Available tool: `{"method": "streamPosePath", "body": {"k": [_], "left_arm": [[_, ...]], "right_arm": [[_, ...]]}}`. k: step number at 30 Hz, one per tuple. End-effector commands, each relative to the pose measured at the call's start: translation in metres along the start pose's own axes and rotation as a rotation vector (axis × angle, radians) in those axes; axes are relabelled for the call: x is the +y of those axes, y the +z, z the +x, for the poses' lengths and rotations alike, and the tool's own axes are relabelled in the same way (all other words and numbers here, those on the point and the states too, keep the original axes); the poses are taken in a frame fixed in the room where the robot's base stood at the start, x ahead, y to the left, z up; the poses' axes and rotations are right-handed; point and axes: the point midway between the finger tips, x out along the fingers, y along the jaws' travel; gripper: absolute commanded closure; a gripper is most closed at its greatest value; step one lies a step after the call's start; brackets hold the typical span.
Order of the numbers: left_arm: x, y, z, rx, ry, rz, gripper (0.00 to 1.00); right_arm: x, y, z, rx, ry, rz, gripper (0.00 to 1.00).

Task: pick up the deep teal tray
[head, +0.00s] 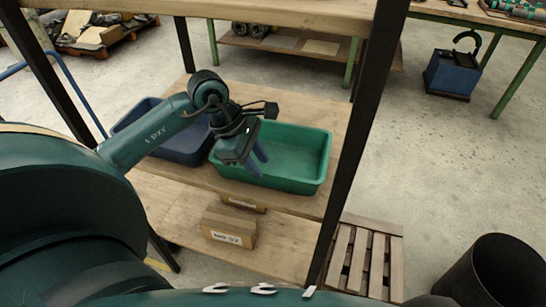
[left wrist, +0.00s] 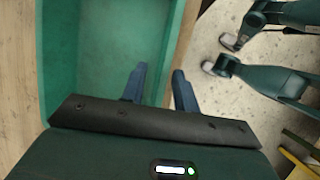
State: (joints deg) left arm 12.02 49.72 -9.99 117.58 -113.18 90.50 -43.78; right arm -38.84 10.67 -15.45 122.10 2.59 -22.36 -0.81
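The deep teal tray (head: 300,150) is a green rectangular open bin on the wooden shelf, and it looks empty. My left gripper (head: 256,163) is at the tray's near side, with its blue fingers pointing down. In the left wrist view, the fingers (left wrist: 158,88) are open with a clear gap. The tray's wall (left wrist: 178,40) runs toward the gap between them, the left finger over the tray's inside and the right one on the outer side. I cannot tell whether they touch the wall. My right gripper does not show.
A dark blue tray (head: 182,150) stands close to the left of the teal one, partly behind my arm. A shelf board (head: 290,12) is above and dark posts (head: 358,130) frame the rack. Cardboard boxes (head: 229,228) lie on the lower shelf. A slatted pallet (head: 365,262) is at the right.

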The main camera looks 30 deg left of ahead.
Motion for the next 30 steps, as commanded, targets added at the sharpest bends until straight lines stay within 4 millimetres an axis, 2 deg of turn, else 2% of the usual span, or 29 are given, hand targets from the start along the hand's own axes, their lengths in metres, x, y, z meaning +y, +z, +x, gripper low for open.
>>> {"method": "streamPosePath", "body": {"k": [5,13,22,30], "left_arm": [[-0.002,0.003,0.013,-0.005,-0.002,-0.002,0.70],[-0.005,0.004,0.051,-0.004,-0.002,-0.002,0.70],[-0.005,0.003,0.056,-0.001,0.001,0.000,0.70],[-0.005,0.003,0.055,-0.001,0.001,0.000,0.92]], "right_arm": [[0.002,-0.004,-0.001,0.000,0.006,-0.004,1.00],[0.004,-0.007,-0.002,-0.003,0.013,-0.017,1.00],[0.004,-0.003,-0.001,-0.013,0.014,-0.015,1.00],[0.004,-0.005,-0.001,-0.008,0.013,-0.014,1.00]]}}
